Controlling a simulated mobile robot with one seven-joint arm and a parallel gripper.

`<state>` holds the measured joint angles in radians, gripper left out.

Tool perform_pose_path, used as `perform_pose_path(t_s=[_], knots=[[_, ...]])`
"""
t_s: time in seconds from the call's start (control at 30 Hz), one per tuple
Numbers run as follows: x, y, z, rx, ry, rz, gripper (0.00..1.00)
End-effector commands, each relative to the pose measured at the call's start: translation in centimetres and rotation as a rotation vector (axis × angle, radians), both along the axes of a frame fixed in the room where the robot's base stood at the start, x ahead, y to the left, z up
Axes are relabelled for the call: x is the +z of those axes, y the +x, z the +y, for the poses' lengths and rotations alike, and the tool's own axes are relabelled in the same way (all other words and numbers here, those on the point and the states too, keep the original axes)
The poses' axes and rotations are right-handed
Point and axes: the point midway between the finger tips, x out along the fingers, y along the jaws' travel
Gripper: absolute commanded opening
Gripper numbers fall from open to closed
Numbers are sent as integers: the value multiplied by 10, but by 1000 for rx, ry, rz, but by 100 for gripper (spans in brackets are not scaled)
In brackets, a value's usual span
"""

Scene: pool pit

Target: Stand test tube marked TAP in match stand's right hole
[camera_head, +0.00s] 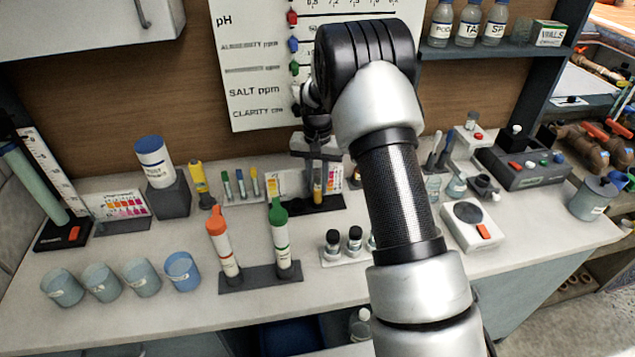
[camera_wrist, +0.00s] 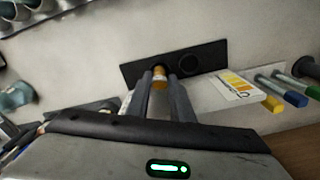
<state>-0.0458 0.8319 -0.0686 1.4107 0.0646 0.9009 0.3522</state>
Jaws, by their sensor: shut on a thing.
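My gripper (camera_head: 317,165) is shut on a test tube (camera_head: 318,188) with orange-yellow liquid, held about upright. In the wrist view the tube (camera_wrist: 159,78) shows between the two fingers. The black match stand (camera_head: 334,203) is directly below, at the back of the bench. In the wrist view the stand (camera_wrist: 213,51) has an open dark hole beside the tube, and the tube is over or in the other hole, on the head view's right side. I cannot tell whether its bottom is inside. Its marking is not readable.
Colour cards and several small coloured tubes (camera_head: 240,184) stand left of the match stand. Orange-capped and green-capped bottles (camera_head: 281,240) stand in front, with small dark-capped bottles (camera_head: 354,240) nearby. Several blue cups (camera_head: 182,271) are at the front left. The wall chart is close behind.

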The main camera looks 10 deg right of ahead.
Motion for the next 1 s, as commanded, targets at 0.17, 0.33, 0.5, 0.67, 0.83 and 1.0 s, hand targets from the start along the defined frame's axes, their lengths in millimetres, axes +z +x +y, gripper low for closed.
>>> perform_pose_path(t_s=[0.17, 0.33, 0.5, 0.67, 0.83, 1.0], knots=[[0, 0, 0, 0, 0, 0, 0], [0, 0, 0, 0, 0, 0, 0], [-2, 0, 0, 0, 0, 0, 0], [-4, 0, 0, 0, 0, 0, 0], [-4, 0, 0, 0, 0, 0, 39], [-4, 0, 0, 0, 0, 0, 42]])
